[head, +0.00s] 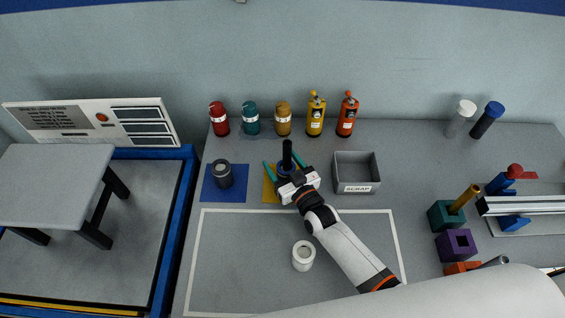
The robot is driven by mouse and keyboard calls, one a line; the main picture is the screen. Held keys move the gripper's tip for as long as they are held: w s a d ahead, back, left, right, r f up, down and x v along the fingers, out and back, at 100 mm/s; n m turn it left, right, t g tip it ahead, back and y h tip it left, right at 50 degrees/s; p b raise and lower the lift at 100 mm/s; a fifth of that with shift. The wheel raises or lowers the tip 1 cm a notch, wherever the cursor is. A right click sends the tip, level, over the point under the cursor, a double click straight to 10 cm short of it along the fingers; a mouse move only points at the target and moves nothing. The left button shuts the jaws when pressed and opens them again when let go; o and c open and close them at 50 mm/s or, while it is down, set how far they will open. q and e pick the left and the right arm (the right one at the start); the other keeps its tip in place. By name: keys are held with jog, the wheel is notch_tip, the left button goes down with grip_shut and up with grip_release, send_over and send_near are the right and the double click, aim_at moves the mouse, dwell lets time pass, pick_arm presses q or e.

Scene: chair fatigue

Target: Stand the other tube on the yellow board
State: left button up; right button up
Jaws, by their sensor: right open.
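The yellow board (269,192) lies on the bench, mostly covered by my right gripper. A slim black tube (287,150) with a blue part around its lower end stands upright over it. My right gripper (282,166) is open, its teal fingers on either side of the blue part. The gripper hides the tube's foot, so I cannot tell whether it touches the board. A dark cylinder with a grey top (223,176) stands on the blue board (208,192) to the left. A white hollow cylinder (303,257) stands inside the white outline. My left gripper is not in view.
A grey SCRAP bin (357,188) stands right of the gripper. Several coloured bottles (283,120) line the back. White-capped (459,120) and blue-capped (487,120) tubes stand at back right. Teal (441,218) and purple (456,247) blocks are at right. The outlined area's left is clear.

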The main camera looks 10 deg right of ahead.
jog(key=b+v, duration=0.1)
jog(key=v, duration=0.6)
jog(key=shift+s+r, duration=0.15)
jog(key=shift+s, duration=0.05)
